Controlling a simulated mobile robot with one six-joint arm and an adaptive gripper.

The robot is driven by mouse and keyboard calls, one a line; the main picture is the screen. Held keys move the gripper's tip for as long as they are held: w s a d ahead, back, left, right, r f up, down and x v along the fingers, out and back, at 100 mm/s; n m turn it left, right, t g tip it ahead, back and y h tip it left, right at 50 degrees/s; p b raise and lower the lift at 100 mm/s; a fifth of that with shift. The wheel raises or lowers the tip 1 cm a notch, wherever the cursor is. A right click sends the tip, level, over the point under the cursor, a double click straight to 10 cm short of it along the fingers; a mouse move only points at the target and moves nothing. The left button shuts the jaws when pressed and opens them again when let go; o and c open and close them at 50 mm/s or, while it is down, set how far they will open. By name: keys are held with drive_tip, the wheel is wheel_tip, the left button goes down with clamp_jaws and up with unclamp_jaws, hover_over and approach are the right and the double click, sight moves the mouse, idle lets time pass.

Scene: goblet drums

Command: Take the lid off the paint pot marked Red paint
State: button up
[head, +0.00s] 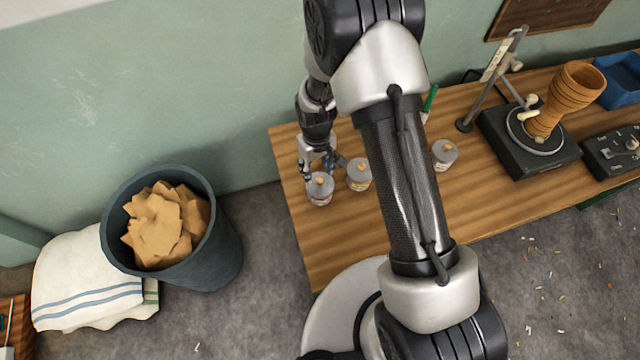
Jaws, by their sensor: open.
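My arm hides part of the bench between the pots.
The bench (465,205) has clear wood at the front. A black device (530,140) carries an orange-brown goblet drum (566,98), with a metal stand behind. A control box (615,150) and blue tray (622,80) are at right. A bin (215,245) stands on the floor at left.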

sight(320, 179)
drive_tip(key=f, duration=0.1)
drive_tip(key=f+b, duration=0.1)
drive_tip(key=f, duration=0.1)
drive_tip(key=f+b, duration=0.1)
drive_tip(key=f, duration=0.1)
drive_tip(key=shift+d+f, duration=0.2)
drive_tip(key=shift+d, duration=0.2)
drive_tip(key=shift+r, duration=0.1)
drive_tip(key=shift+c, duration=0.5)
clamp_jaws()
